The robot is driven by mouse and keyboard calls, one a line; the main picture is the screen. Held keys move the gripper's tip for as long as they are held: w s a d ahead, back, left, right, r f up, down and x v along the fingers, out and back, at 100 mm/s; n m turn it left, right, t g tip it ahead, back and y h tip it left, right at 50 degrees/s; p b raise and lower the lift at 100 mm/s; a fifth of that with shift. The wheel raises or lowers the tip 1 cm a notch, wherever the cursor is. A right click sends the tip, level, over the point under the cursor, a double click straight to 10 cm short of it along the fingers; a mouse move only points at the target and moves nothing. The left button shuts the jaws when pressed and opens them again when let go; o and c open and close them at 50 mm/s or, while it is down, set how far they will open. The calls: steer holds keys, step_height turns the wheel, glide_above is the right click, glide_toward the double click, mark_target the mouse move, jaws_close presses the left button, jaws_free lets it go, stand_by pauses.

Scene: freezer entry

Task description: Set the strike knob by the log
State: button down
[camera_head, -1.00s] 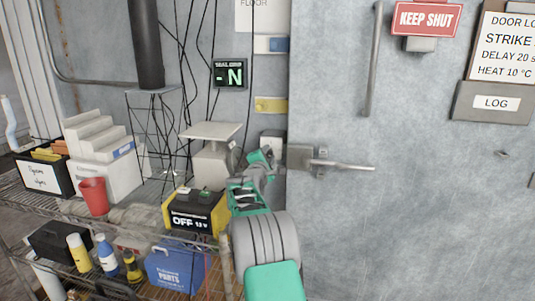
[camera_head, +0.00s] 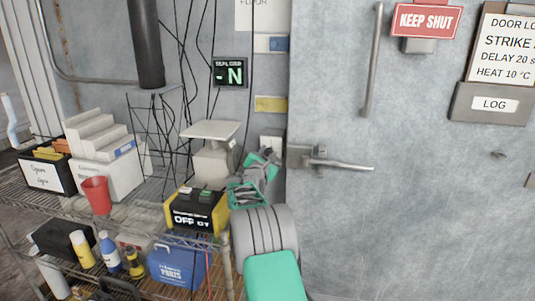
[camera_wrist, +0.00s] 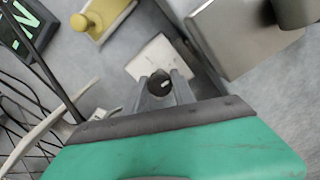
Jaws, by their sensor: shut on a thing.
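The strike knob (camera_wrist: 159,84) is small, round and dark with a pale mark. It sits on a white wall plate (camera_wrist: 156,59), which also shows beside the door frame in the head view (camera_head: 271,143). My gripper (camera_wrist: 163,90) is shut on the knob, one finger on each side of it. In the head view my gripper (camera_head: 266,160) hides the knob. The log sheet (camera_head: 505,45) hangs on the door at the upper right, above a grey box marked LOG (camera_head: 494,104). Its readable lines are STRIKE, cut off, DELAY 20 s and HEAT 10 °C.
The door handle (camera_head: 340,166) and its latch are just right of my gripper. A yellow wall plate (camera_head: 271,104) is above it. A black and yellow unit reading OFF (camera_head: 192,219) stands on the wire shelf at the left. A dark display (camera_head: 230,73) shows N.

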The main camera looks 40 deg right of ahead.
steer(key=shift+s+d+f, duration=0.1)
steer(key=shift+f, duration=0.05)
steer(key=c, duration=1.1)
jaws_free()
steer(key=shift+o, duration=0.2)
steer(key=shift+s+a, duration=0.1)
steer(key=shift+a, duration=0.3)
steer(key=b+v, duration=0.1)
steer(key=v, duration=0.6)
steer(key=shift+s+b, duration=0.15)
steer(key=shift+b, duration=0.2)
